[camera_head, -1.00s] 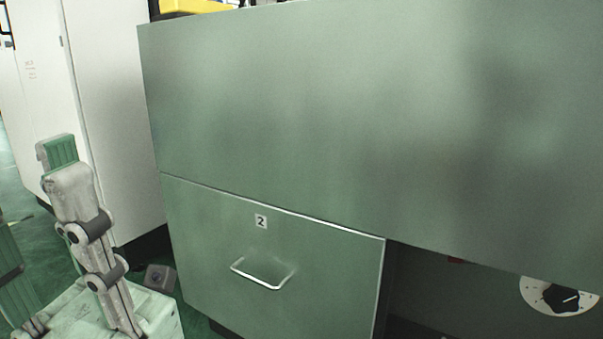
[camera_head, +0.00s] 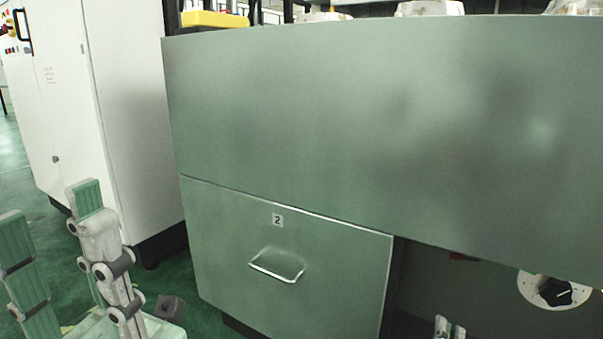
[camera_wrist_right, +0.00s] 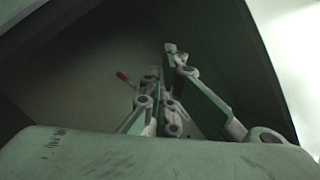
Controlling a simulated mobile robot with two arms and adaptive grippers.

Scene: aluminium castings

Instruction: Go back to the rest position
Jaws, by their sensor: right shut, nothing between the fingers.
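My left gripper (camera_head: 50,203) stands at the lower left, its green-padded fingers pointing up and apart with nothing between them. Only the tips of my right gripper (camera_head: 443,326) show at the bottom edge, right of the drawer; they are close together. In the right wrist view, the right gripper (camera_wrist_right: 160,62) is shut and empty in front of a dark recess. The rest of my right arm is hidden in the head view.
A green cabinet (camera_head: 340,110) fills the middle, with a closed drawer (camera_head: 225,260) marked 2 and its handle (camera_head: 277,265). A dial (camera_head: 553,291) sits under the overhang. A white cabinet (camera_head: 130,120) stands at the left. Castings (camera_head: 430,8) lie on top.

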